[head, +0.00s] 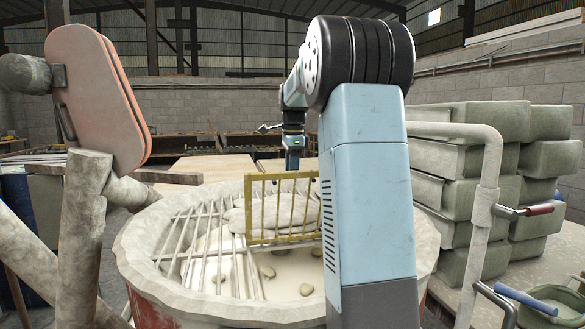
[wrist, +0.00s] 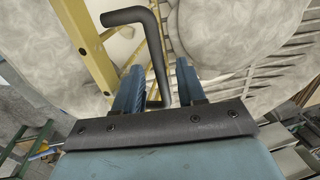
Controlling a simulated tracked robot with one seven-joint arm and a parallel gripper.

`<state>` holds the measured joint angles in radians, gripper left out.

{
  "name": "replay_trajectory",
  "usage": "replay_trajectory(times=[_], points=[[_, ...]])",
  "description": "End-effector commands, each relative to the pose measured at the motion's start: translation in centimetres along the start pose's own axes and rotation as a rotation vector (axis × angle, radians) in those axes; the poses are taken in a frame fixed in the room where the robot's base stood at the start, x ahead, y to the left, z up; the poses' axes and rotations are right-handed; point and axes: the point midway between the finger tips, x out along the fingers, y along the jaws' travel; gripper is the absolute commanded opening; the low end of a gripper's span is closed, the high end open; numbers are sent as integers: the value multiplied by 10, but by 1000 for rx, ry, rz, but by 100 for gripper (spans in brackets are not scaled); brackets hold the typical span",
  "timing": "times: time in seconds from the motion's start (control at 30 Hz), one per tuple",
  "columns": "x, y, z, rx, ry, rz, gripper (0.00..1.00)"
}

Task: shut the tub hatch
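The tub (head: 150,262) is a wide round vessel with a rough pale rim, in the middle of the head view. Pale bars cross its left part. The hatch is a yellow barred frame (head: 249,210) standing raised over the tub; part of its yellow frame also shows in the wrist view (wrist: 88,42). A dark bent handle (wrist: 157,50) is beside the yellow frame in the wrist view. My gripper (wrist: 158,80) is open, with the handle between its two blue fingers and small gaps showing. In the head view my gripper (head: 292,162) is just above the hatch's top edge.
Pale lumps lie inside the tub. Stacked greenish-grey blocks (head: 470,165) stand at the right, with a pale bent pipe (head: 487,200) in front. A pinkish padded panel (head: 100,95) on pale posts stands at the left. A bucket (head: 550,300) is at the lower right.

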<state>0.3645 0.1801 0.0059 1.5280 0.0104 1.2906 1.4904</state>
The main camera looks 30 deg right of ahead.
Motion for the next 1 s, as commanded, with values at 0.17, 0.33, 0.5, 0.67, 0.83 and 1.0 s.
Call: replay_trajectory(times=[0.17,0.33,0.5,0.67,0.83,1.0], points=[[0,0,0,0,0,0,36],[0,0,0,-1,0,0,20],[0,0,1,-1,0,0,3],[-1,0,1,-1,0,0,0],[-1,0,1,-1,0,-1,0],[0,-1,-2,0,0,-1,0]])
